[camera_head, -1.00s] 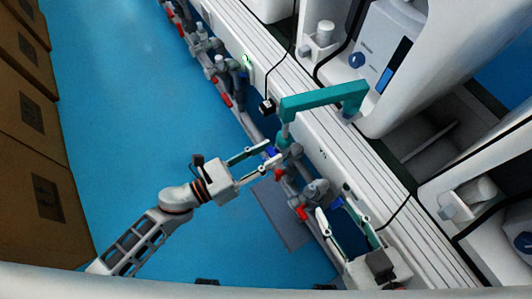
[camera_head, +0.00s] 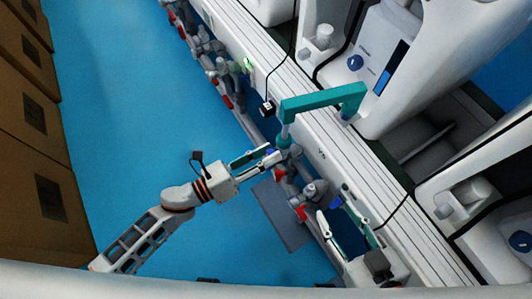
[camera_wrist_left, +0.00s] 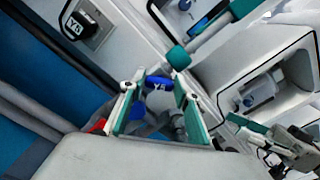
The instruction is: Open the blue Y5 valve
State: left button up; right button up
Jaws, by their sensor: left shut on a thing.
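The blue Y5 valve handle (camera_wrist_left: 158,83) shows in the left wrist view, ahead between the two fingers. In the head view only a small blue part of it (camera_head: 270,151) shows at my left gripper's fingertips. My left gripper (camera_head: 274,151) is shut on the handle, its fingers held apart by it; its fingers also show in the left wrist view (camera_wrist_left: 159,98). The valve body below is mostly hidden by the fingers. My right gripper (camera_head: 334,203) is open and empty, near the bench edge to the lower right.
A teal angled arm piece (camera_head: 322,97) stands just above the valve. Grey pipes with several red-handled valves (camera_head: 226,101) run along the white bench (camera_head: 325,145). A black Y5-marked box (camera_wrist_left: 82,25) is on the bench side. Blue floor (camera_head: 130,120) is clear to the left.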

pick_arm(q)
jog(key=o, duration=1.1)
jog(key=shift+o, duration=0.2)
jog(key=v, duration=1.2)
jog(key=c, duration=0.6)
